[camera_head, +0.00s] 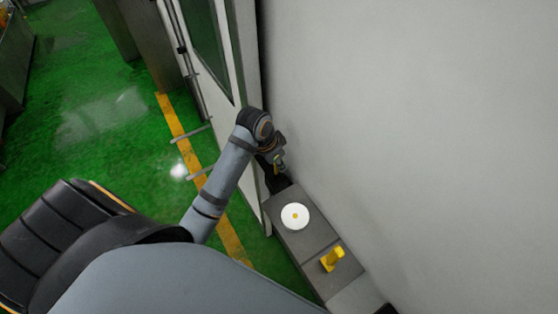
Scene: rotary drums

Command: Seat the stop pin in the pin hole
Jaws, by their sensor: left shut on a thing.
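My left gripper (279,164) is at the end of my left arm, close to the grey wall and just beyond the far end of a grey ledge. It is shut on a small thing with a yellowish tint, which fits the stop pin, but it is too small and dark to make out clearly. I cannot make out the pin hole. My right gripper is not in view.
The grey ledge (314,242) runs along the large pale wall (420,130). A yellow upright piece (333,258) stands on its nearer part. A white-framed door panel (240,80) is left of the gripper. Green floor (90,130) with a yellow line (178,124) lies open at left.

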